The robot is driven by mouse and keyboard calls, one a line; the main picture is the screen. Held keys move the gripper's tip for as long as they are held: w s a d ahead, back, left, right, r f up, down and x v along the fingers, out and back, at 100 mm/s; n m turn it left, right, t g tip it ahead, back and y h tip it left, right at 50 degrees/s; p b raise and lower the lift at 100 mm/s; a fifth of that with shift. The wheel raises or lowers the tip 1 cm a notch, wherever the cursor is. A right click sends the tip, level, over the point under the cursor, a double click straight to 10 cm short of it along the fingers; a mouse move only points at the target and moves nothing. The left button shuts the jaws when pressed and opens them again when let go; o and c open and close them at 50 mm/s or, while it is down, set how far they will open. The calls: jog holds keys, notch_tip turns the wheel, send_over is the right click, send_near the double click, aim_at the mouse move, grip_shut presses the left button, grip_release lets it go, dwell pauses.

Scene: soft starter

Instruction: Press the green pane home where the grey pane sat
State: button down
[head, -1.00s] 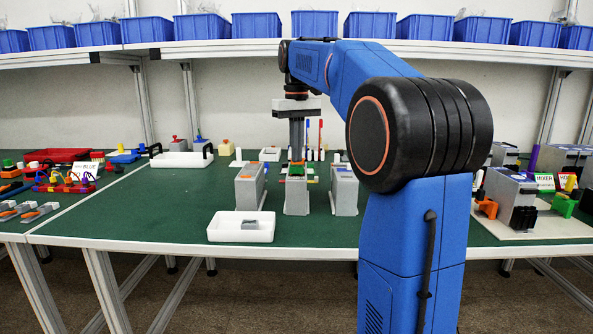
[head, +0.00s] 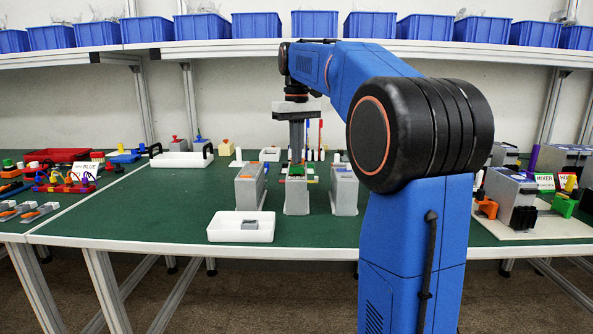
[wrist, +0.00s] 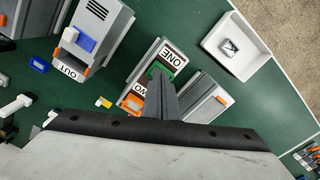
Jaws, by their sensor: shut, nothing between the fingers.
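The green pane (head: 296,178) is at the top of the middle grey unit (head: 297,200) in the head view, under my gripper (head: 296,163). In the wrist view a strip of the green pane (wrist: 159,68) shows beside the "ONE" label, partly covered by my fingers (wrist: 160,82). My gripper points straight down, shut with nothing between its fingers, its tips at or just over the pane. I cannot tell whether the pane sits flush. The grey pane (head: 249,225) lies in the white tray (head: 217,232); it also shows in the wrist view (wrist: 229,47).
Grey units stand close on the left (head: 249,188) and right (head: 344,191) of the middle one. A unit with a blue part and an "OUT" label (wrist: 68,71) is in the wrist view. Green bench is clear around the tray.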

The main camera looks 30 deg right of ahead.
aim_at(297, 166)
jog(key=shift+f, duration=0.55)
jog(key=shift+r, duration=0.1)
dwell(0.4)
jog(key=shift+r, duration=3.45)
jog(key=s+a+f+t, duration=0.1)
jog(key=s+a+f, duration=0.45)
jog(key=s, duration=0.25)
jog(key=s+a+f+t, duration=0.1)
jog(key=s+a+f, duration=0.4)
jog(key=s+f, duration=0.25)
jog(key=s+a+f+t, duration=0.1)
jog(key=s+a+f, duration=0.1)
jog(key=s+f, duration=0.5)
jog(key=s+a+f+t, duration=0.1)
jog(key=s+a+f, duration=0.2)
jog(key=s+f, duration=0.4)
notch_tip(297, 166, down, 5)
jog(key=shift+s+a+f+n+t, duration=0.15)
jog(key=shift+s+f+n+t, duration=0.05)
jog(key=shift+s+n+t, duration=0.2)
